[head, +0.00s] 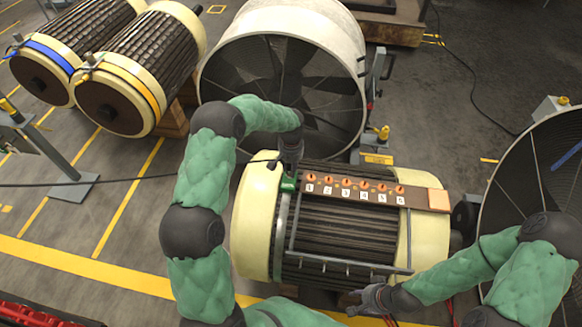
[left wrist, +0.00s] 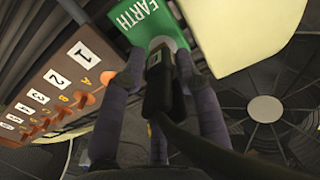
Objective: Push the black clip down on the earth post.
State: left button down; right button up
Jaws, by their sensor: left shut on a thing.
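The black clip (left wrist: 160,88) is between the fingers of my left gripper (left wrist: 165,70) in the left wrist view, with its cable running back toward the camera. My left gripper (head: 288,172) is shut on it above the left end of the rotor. A green EARTH label (left wrist: 135,18) lies just beyond the clip. A pale round part, likely the earth post (left wrist: 163,44), shows at the clip's tip. Whether the clip touches or sits on it is not clear. The green plate also shows in the head view (head: 289,184). My right gripper (head: 370,299) is low, by the rotor's front right; its jaws are unclear.
A brown terminal board (head: 365,190) with several numbered orange terminals lies along the rotor (head: 345,230), right of the green plate. A large fan housing (head: 285,80) stands behind. A black cable (head: 130,180) crosses from the left. Two more rotors (head: 130,75) stand back left.

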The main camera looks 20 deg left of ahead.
pick_arm(q)
jog(key=shift+f, duration=0.4)
jog(key=c, duration=0.8)
grip_release()
jog(key=shift+r, duration=0.1)
notch_tip(320, 180, up, 12)
jog(key=shift+f, duration=0.1)
